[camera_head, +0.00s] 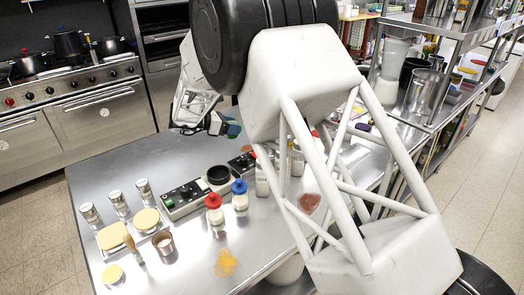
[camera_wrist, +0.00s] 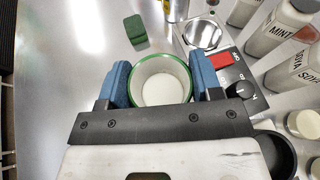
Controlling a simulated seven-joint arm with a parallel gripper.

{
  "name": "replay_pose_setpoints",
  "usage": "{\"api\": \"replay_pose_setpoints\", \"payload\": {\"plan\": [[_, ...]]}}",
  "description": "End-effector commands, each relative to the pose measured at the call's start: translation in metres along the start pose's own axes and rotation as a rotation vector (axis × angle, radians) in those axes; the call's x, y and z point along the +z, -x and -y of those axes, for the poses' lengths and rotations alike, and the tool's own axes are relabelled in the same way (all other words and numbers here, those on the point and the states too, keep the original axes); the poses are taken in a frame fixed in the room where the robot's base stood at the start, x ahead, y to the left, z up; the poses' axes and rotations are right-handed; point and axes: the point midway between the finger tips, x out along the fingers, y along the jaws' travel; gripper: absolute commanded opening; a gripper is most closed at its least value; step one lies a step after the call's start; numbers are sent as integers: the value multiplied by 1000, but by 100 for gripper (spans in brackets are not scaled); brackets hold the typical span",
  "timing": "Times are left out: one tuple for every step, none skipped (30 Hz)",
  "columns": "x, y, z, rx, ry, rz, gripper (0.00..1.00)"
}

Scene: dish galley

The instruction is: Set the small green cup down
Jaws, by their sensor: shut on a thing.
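The small green cup (camera_wrist: 160,90) shows from above in the wrist view, with a green rim and a pale inside. My gripper (camera_wrist: 162,78) has its two blue fingers on either side of the cup and is shut on it. Whether the cup's base touches the steel counter (camera_wrist: 70,85) cannot be told. In the head view my arm covers much of the counter, and the cup is too small and hidden to make out clearly.
A green block (camera_wrist: 136,31) lies just beyond the cup. A control box with a red switch (camera_wrist: 224,60) and black knob is close on the right, with several labelled bottles (camera_wrist: 278,32) beyond. Bare counter is on the left.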

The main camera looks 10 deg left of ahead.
Motion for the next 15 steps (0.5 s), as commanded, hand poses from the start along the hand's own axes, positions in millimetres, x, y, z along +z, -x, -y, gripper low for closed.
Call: {"api": "replay_pose_setpoints", "payload": {"plan": [[0,0,0,0,0,0,33],[0,0,0,0,0,0,33],[0,0,0,0,0,0,33],[0,0,0,0,0,0,33],[0,0,0,0,0,0,33],[0,0,0,0,0,0,33],[-1,-1,0,0,0,0,33],[-2,-1,0,0,0,0,33],[-3,-2,0,0,0,0,33],[-5,-2,0,0,0,0,33],[-7,-3,-1,0,0,1,33],[-10,-5,-1,0,0,1,33],[-14,-6,-1,0,1,1,33],[-17,-7,-1,0,1,1,33],[-22,-9,-2,0,2,1,33]]}}
